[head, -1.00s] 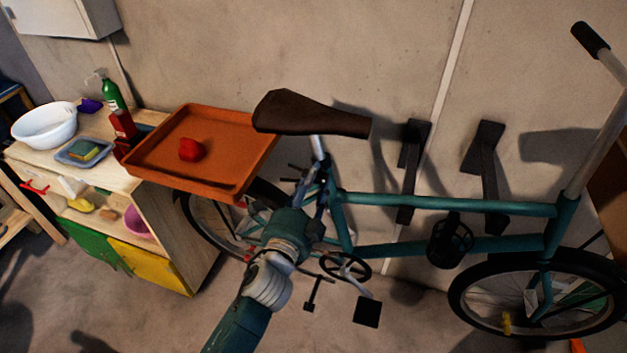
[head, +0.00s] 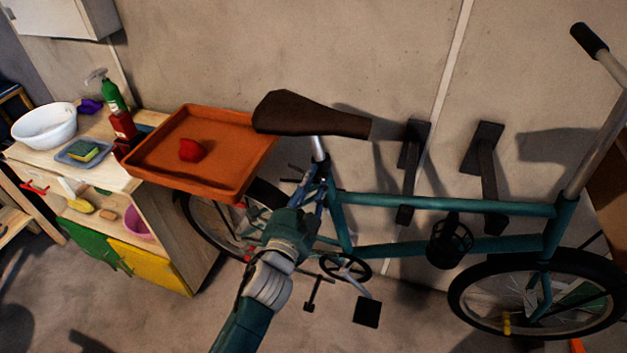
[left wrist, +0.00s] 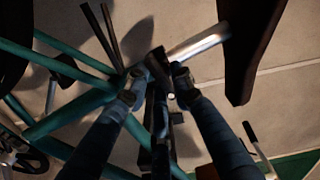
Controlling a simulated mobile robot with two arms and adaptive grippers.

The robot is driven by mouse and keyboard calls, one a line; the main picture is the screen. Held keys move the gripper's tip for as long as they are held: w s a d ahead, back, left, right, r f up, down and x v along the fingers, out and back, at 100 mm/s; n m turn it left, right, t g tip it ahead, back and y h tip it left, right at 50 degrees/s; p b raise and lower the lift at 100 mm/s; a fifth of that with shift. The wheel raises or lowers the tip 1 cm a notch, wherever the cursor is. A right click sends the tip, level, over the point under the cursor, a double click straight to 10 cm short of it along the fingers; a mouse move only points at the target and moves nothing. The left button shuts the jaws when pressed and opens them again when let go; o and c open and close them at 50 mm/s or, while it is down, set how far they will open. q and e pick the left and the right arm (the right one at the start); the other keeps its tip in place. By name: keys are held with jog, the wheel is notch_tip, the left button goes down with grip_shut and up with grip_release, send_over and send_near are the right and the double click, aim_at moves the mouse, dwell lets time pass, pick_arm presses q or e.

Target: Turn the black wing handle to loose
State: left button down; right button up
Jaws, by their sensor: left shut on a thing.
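The teal bicycle (head: 440,203) stands by the wall with its brown saddle (head: 312,114) on a silver seat post (head: 318,148). My left gripper (head: 308,188) reaches up to the frame just below the seat post, and its own body hides part of the joint. In the left wrist view its two fingertips (left wrist: 158,82) are shut on a small dark piece, the black wing handle (left wrist: 158,62), beside the lower end of the silver post (left wrist: 197,45). The handle's exact angle is hard to tell in the dark. My right gripper is not in view.
An orange tray (head: 250,135) with a red item (head: 191,149) is close behind the saddle, left of my gripper. A wooden cabinet (head: 178,235) stands at the left. The pedal (head: 367,312) and crank lie right of my forearm. Black wall brackets (head: 412,165) are behind the frame.

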pick_arm(q)
jog(key=shift+s+d+f+n+p, duration=0.1)
jog(key=shift+n+p, duration=0.55)
jog(key=shift+n, duration=1.7)
jog(key=shift+s+d+f+n+p, duration=0.1)
jog(key=shift+n+p, duration=0.5)
jog(key=shift+n, duration=1.8)
jog(key=shift+d+f+n+p, duration=0.1)
jog(key=shift+n+p, duration=0.55)
jog(key=shift+n, duration=1.7)
jog(key=c, duration=1.7)
grip_release()
jog(key=shift+o, duration=0.2)
jog(key=shift+r, duration=0.25)
